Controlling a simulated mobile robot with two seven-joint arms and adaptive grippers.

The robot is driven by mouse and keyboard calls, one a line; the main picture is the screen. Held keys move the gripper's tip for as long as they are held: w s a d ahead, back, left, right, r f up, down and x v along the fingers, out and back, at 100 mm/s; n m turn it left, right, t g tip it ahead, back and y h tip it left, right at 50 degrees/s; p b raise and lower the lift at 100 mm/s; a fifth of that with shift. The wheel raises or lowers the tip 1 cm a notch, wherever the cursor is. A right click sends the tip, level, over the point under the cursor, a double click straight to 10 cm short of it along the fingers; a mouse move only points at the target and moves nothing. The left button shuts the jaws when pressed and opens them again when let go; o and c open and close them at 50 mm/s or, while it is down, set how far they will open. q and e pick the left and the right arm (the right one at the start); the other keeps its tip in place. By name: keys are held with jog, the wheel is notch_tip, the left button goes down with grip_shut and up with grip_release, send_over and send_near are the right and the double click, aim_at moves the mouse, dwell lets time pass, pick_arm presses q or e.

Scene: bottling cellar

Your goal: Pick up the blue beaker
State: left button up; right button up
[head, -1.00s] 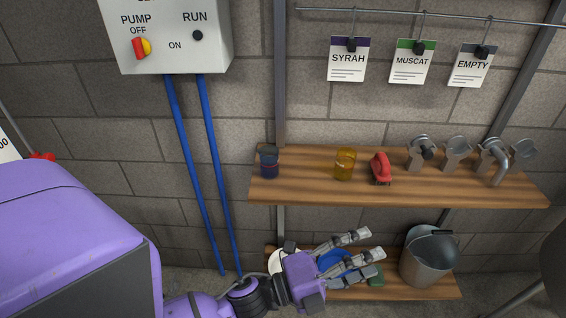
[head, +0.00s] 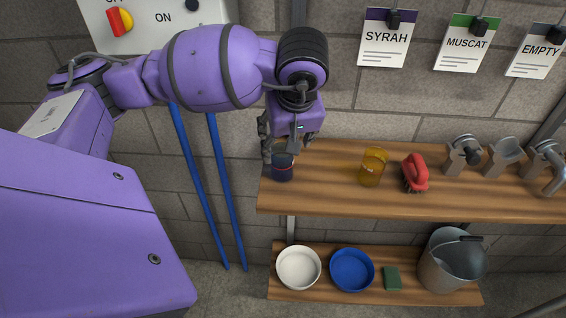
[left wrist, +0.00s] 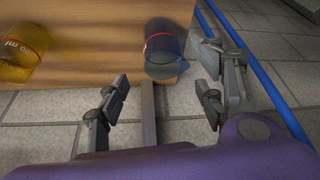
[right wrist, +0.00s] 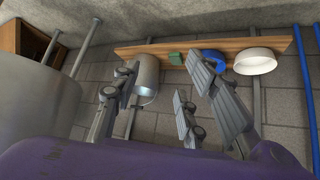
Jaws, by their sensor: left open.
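The blue beaker (head: 282,170) is dark blue with a red line and stands at the left end of the upper wooden shelf (head: 330,205). My left gripper (head: 288,150) is open just above and behind it, its fingers pointing down. In the left wrist view the beaker (left wrist: 163,45) lies ahead, between the directions of the two open fingers (left wrist: 165,100), and nothing is between the fingertips. My right gripper (right wrist: 165,85) shows only in the right wrist view, its fingers spread and empty, with the lower shelf beyond.
On the upper shelf stand an amber beaker (head: 373,167), a red brush (head: 415,173) and several metal fittings (head: 463,154). The lower shelf holds a white bowl (head: 298,267), a blue bowl (head: 352,269), a green sponge (head: 392,279) and a bucket (head: 452,262). Blue pipes (head: 202,190) run left of the shelves.

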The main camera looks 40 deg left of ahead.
aim_at(282, 164)
pick_arm(q)
jog(key=x, duration=0.4)
jog(key=p+x, duration=0.1)
jog(key=x, duration=0.2)
jog(key=shift+s+d+f, duration=0.1)
jog(key=shift+s+f, duration=0.05)
jog(key=shift+s, duration=0.25)
jog(key=c, duration=1.2)
